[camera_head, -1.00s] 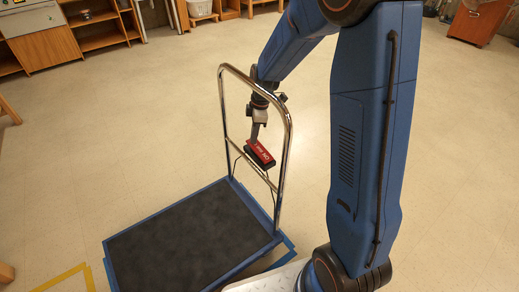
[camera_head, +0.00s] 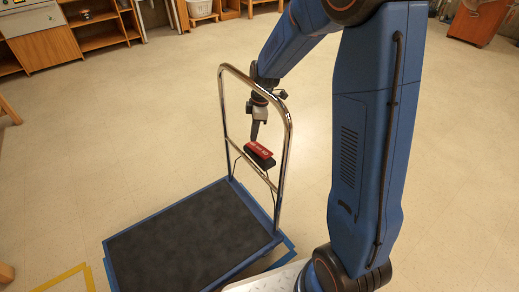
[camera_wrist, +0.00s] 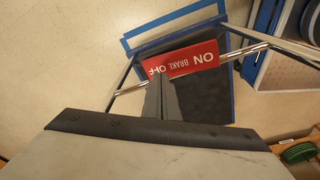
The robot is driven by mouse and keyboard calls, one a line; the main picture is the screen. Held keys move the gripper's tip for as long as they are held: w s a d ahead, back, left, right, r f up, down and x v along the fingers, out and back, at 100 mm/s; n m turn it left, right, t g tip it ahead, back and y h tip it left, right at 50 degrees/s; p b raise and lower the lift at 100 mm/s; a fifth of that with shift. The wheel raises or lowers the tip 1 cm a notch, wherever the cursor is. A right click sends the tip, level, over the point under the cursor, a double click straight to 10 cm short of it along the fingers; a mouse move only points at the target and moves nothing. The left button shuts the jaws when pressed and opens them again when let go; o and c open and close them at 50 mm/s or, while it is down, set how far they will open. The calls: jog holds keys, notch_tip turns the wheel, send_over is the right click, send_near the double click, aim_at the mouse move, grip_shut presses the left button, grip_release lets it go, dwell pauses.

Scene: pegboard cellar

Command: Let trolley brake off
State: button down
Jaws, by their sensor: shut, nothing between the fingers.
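The trolley has a dark deck (camera_head: 195,240) with a blue rim and a chrome push handle (camera_head: 287,150). A red and black brake piece (camera_head: 259,149) sits on the handle's crossbar. In the wrist view its red label (camera_wrist: 190,59) reads ON, BRAKE and OFF upside down. My gripper (camera_head: 254,138) is shut and empty, pointing down at the brake piece inside the handle's frame. In the wrist view the closed fingers (camera_wrist: 160,85) overlap the label close to OFF and hide part of it. I cannot tell whether they touch it.
Blue tape (camera_head: 287,255) lies on the floor by the trolley, and yellow tape (camera_head: 72,280) lies at the lower left. Wooden shelves (camera_head: 97,38) stand at the back left. A wooden cabinet (camera_head: 478,22) stands at the back right. The floor behind the trolley is clear.

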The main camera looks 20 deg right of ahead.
aim_at(255, 145)
jog(key=shift+r, duration=2.6)
